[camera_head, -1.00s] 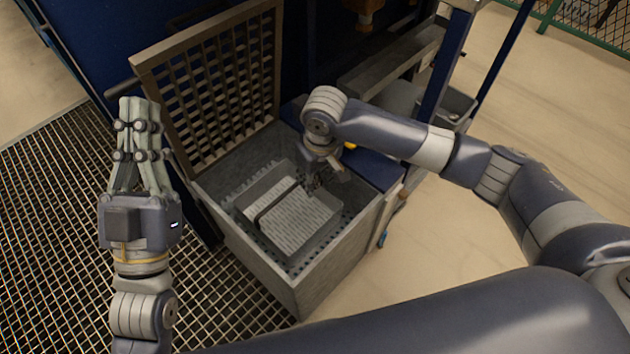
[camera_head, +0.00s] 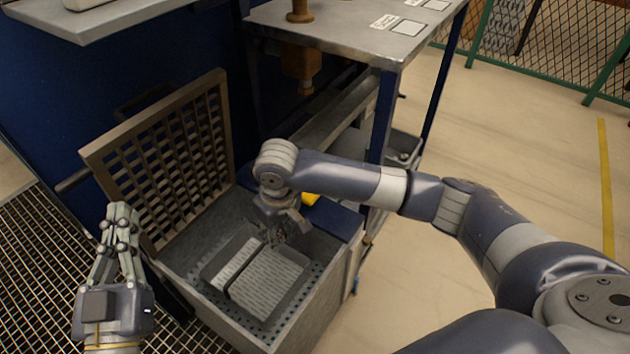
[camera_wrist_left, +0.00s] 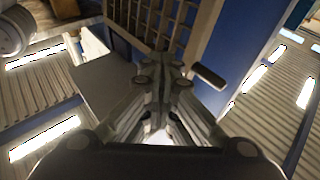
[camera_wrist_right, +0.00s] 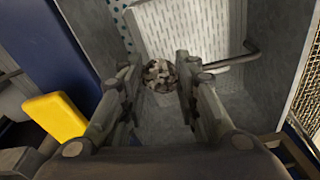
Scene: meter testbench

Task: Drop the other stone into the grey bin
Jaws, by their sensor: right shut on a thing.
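A mottled grey-brown stone (camera_wrist_right: 159,76) shows between the fingertips of my right gripper (camera_wrist_right: 158,72) in the right wrist view. The gripper is shut on it. In the head view my right gripper (camera_head: 277,232) points down over the open grey metal tank, at the far end of the perforated tray; the stone is hard to make out there. A small grey bin (camera_head: 406,150) stands right of the bench leg, partly hidden, with something light inside. My left gripper (camera_head: 122,212) is shut and empty, pointing up left of the tank; its closed fingers also show in the left wrist view (camera_wrist_left: 160,70).
The tank (camera_head: 305,320) has its lattice lid (camera_head: 165,165) raised and holds a perforated tray (camera_head: 268,283). A yellow object (camera_head: 310,199) lies on the blue ledge (camera_head: 335,220). The bench (camera_head: 350,35) and its leg (camera_head: 384,115) stand between tank and bin. Floor at right is clear.

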